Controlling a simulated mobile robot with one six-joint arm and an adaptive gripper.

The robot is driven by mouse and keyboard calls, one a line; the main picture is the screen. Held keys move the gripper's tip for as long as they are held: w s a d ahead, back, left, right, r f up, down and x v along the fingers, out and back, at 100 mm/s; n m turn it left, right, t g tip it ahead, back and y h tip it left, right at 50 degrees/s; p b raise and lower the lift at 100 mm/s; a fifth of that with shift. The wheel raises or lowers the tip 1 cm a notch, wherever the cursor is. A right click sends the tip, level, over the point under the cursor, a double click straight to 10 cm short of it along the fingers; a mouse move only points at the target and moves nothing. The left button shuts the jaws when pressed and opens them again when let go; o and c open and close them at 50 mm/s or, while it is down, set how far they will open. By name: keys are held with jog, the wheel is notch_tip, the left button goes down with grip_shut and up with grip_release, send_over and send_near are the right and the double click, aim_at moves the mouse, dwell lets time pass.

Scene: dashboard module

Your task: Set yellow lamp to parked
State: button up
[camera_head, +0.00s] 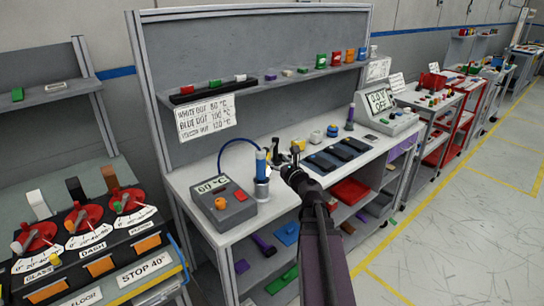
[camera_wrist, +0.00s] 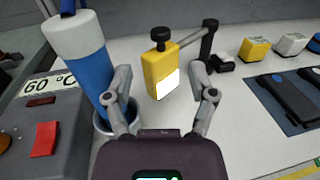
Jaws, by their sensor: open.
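The yellow lamp (camera_wrist: 159,72) is a yellow block with a black knob on top and a bright white face. A thin grey arm joins it to a dark upright post (camera_wrist: 208,42) on the bench. My gripper (camera_wrist: 162,84) is open, with the lamp head showing between its two fingers; I cannot tell whether either finger touches it. In the head view my gripper (camera_head: 287,172) is over the bench beside the blue tool and hides much of the lamp.
A blue and white tool (camera_wrist: 90,62) stands in a metal holder close by my left finger. A grey control box (camera_head: 221,203) reading 60 °C is left of it. Dark devices on a blue mat (camera_wrist: 290,95) and small yellow and white blocks lie right.

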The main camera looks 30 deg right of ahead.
jog(key=shift+s, duration=1.5)
jog(key=shift+w+d, duration=0.1)
jog(key=shift+d, duration=0.05)
jog(key=c, duration=0.8)
jog(key=shift+w+d+r, duration=0.1)
jog(key=shift+d+r, duration=0.05)
jog(key=shift+r, duration=0.05)
grip_shut()
jog(key=s+d+r+n+g+y+p, duration=0.2)
jog(key=d+n+g+y+p, duration=0.2)
jog(key=d+y, duration=0.5)
jog(key=shift+s+d+r+n+g+p, duration=0.2)
jog(key=shift+n+g+p, duration=0.2)
jog(key=shift+n+p, duration=0.85)
jog(key=shift+n+b, duration=0.25)
jog(key=shift+b, duration=0.05)
